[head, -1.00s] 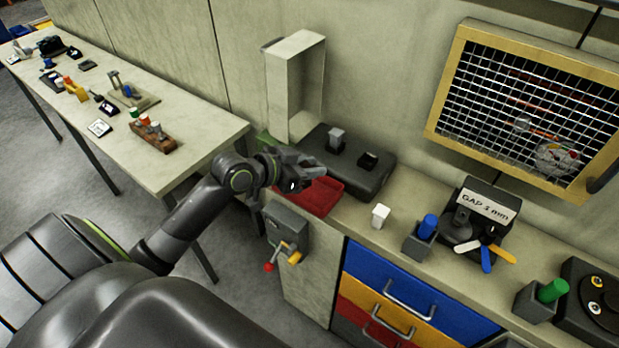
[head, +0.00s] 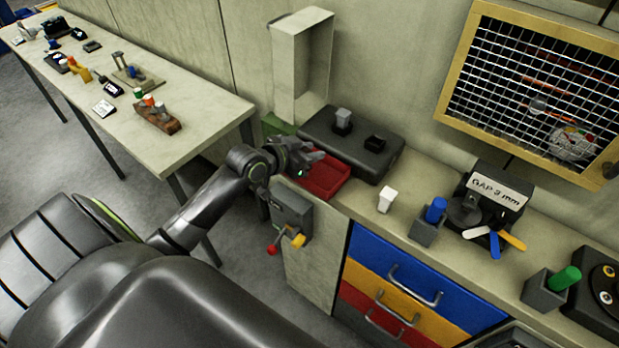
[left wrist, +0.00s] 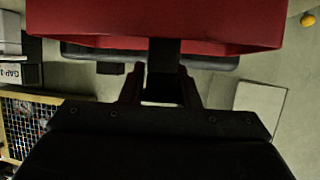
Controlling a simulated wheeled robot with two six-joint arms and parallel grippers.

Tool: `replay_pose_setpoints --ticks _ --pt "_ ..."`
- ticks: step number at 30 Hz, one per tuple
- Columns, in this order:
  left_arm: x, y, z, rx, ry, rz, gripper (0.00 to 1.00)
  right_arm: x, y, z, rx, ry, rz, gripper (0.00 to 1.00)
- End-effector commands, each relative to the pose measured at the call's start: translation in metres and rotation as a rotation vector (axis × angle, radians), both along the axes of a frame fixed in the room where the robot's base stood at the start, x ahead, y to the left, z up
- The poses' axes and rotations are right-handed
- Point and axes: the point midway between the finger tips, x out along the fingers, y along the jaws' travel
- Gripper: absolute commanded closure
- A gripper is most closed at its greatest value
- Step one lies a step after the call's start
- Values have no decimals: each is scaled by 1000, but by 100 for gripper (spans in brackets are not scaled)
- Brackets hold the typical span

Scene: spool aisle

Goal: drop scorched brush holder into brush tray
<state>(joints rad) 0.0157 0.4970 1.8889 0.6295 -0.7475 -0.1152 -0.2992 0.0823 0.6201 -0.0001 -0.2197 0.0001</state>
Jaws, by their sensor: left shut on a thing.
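The red brush tray (head: 338,190) sits at the left end of the counter, and it fills the top of the left wrist view (left wrist: 90,20). My left gripper (head: 312,160) is above the left part of the tray. It is shut on a small dark block, the scorched brush holder (left wrist: 164,54), which shows between the fingers in the left wrist view against the red tray. In the head view I cannot make the holder out from the gripper. My right gripper is not in view.
A dark base (head: 358,158) with two small upright blocks stands behind the tray, beside a tall grey box (head: 297,75). A white block (head: 387,200) stands to the right. A switch box (head: 291,212) with a red-knobbed lever is below the tray.

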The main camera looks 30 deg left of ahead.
Motion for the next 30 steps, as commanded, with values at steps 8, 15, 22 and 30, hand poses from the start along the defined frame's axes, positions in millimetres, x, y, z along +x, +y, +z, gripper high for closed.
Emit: replay_pose_setpoints --ticks 8,15,22,30 --pt "0 0 -6 0 -1 0 94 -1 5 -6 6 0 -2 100" --pt "0 0 -6 0 -1 0 53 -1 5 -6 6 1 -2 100" --pt "0 0 -6 0 0 0 46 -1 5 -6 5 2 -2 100" --pt "-10 3 -2 3 0 0 46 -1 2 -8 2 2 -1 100"
